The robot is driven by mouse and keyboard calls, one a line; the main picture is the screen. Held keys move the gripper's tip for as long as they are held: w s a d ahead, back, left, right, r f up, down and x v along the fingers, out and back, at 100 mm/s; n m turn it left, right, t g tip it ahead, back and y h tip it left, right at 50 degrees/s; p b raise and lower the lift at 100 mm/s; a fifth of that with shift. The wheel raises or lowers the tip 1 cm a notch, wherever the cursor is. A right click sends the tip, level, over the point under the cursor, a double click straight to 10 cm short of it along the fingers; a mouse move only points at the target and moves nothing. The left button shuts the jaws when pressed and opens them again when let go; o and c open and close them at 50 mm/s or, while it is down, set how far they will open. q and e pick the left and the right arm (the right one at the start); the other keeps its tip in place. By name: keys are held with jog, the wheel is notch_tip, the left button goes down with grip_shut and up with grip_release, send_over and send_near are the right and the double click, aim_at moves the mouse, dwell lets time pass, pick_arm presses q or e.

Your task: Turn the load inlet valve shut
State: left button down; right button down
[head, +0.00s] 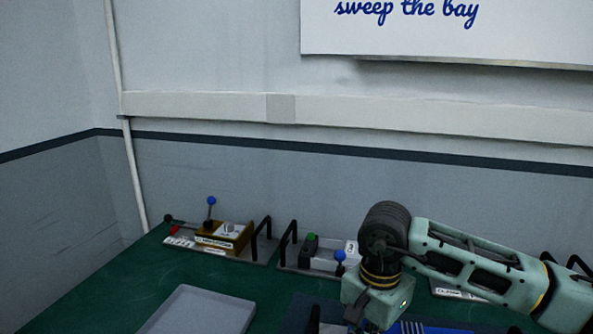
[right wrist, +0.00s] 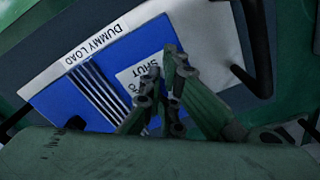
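The blue finned dummy load (right wrist: 95,92) lies below my right gripper in the right wrist view, with a "DUMMY LOAD" label (right wrist: 88,46) along its edge. A white plate (right wrist: 140,72) on it reads "SHUT"; more lettering is partly covered. My right gripper (right wrist: 163,88) is over this plate, its fingers close together. I cannot make out the inlet valve's handle, or whether the fingers touch or hold anything. In the head view, a sliver of the blue load (head: 425,328) shows at the bottom edge, beside my right wrist. My left gripper is not in view.
A brass-coloured unit with a blue-knobbed lever (head: 211,214) stands at the left of the green bench (head: 135,280). Black handles flank the panels. A grey tray (head: 200,312) lies in front.

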notch_tip(320, 180, up, 6)
jog(key=p, duration=0.3)
jog(key=shift+s+a, duration=0.15)
jog(key=shift+a, duration=0.1)
